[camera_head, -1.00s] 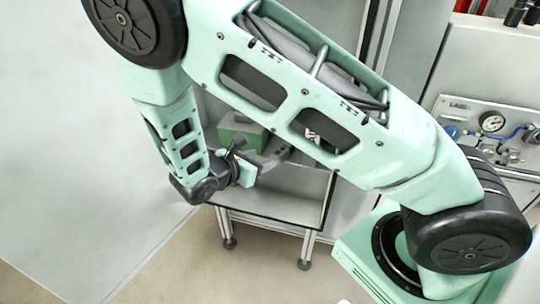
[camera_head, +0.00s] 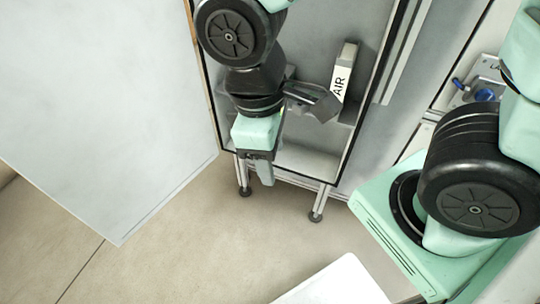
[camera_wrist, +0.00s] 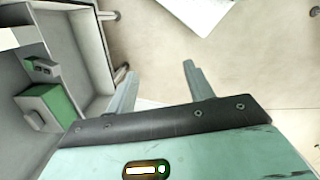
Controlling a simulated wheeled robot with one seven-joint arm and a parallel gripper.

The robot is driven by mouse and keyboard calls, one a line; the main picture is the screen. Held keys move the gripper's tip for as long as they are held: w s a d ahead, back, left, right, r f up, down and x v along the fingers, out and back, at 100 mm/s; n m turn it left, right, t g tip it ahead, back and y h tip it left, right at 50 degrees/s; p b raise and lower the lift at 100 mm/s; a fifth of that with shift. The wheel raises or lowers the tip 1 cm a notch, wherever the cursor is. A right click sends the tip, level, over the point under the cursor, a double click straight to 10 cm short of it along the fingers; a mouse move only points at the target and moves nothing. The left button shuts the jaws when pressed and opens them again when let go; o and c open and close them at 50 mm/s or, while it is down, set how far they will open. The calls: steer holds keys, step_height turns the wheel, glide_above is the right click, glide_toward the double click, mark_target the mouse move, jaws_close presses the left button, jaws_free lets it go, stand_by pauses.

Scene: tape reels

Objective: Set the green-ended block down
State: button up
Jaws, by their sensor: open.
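My gripper (camera_wrist: 160,82) is open and empty in the wrist view, with bare floor between its fingers. In the head view my gripper (camera_head: 265,178) points down in front of the cabinet's lower edge. In the wrist view, a small grey block with a green end (camera_wrist: 43,67) rests inside the cabinet at left, apart from my fingers. A larger pale box with a green side (camera_wrist: 52,104) lies beside it. Which one is the green-ended block, I cannot tell for sure. My arm covers part of the cabinet in the head view, and no green shows inside there.
The cabinet (camera_head: 305,160) stands on legs, its wide door (camera_head: 90,110) swung open to the left. A white block lettered AIR (camera_head: 341,80) stands inside at right. A white surface (camera_head: 335,284) lies at the bottom. The floor before the cabinet is clear.

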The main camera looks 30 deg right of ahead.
steer(key=shift+s+a+r+m+t+y, duration=0.2)
steer(key=shift+s+a+r+m+y, duration=0.25)
steer(key=shift+s+r+m, duration=0.15)
steer(key=shift+s+a+r+m+t+y, duration=0.2)
steer(key=shift+s+a+r+m+y, duration=0.25)
steer(key=shift+s, duration=0.25)
step_height(320, 180, up, 10)
steer(key=p, duration=1)
steer(key=shift+r, duration=0.15)
